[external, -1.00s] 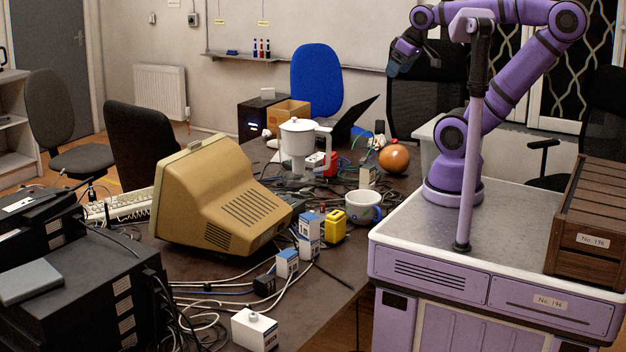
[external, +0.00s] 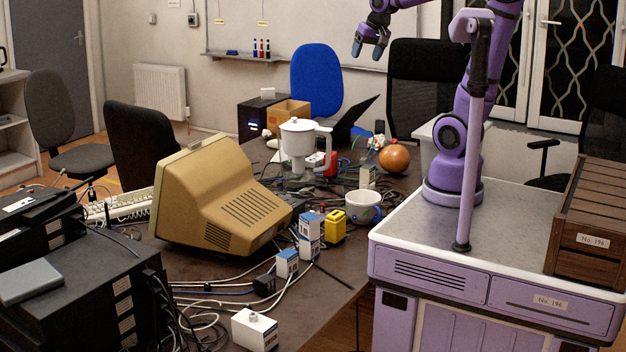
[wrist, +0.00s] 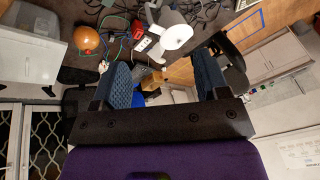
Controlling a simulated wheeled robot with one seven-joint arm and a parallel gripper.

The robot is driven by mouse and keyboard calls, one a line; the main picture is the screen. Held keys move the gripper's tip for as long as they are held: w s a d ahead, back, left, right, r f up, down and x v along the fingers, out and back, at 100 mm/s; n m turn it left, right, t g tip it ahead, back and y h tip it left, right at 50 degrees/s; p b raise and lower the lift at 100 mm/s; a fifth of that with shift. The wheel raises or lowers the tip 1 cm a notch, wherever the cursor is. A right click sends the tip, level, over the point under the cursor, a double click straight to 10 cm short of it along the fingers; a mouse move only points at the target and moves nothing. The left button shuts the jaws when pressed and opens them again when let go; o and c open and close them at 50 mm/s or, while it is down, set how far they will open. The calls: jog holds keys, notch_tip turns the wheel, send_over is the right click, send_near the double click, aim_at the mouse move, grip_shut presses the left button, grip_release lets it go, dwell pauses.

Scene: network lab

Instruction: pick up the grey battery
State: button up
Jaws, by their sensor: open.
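I cannot single out the grey battery for certain. Small block-shaped items stand on the table's near right part in the external view: two white-and-blue boxes (external: 309,229) (external: 287,263), a yellow one (external: 335,226), a dark one (external: 264,285) and a white box with a knob on top (external: 254,330). My gripper (external: 369,49) is open and empty, high above the far end of the table and well away from these blocks. In the wrist view my gripper (wrist: 165,82) shows two blue fingers apart with nothing held between them.
A beige monitor (external: 222,200) fills the table's middle. A white jug (external: 299,150), a mug (external: 363,207) and an orange ball (external: 394,158) stand behind the blocks. Cables clutter the table. Black equipment (external: 85,285) is at near left. A wooden crate (external: 592,220) sits on my base.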

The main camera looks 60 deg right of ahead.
jog(key=w+d+f+m+g, duration=0.1)
jog(key=w+d+f+m, duration=0.3)
jog(key=w+d+m, duration=0.6)
jog(key=m+g, duration=0.3)
jog(key=m, duration=1.3)
send_over(363, 159)
notch_tip(363, 159, down, 40)
jog(key=shift+d, duration=0.1)
jog(key=shift+s+d+f, duration=0.1)
jog(key=shift+f, duration=0.5)
jog(key=f, duration=1)
jog(key=shift+w, duration=0.2)
jog(key=shift+r, duration=0.1)
jog(key=c, duration=1)
jog(key=shift+c, duration=0.2)
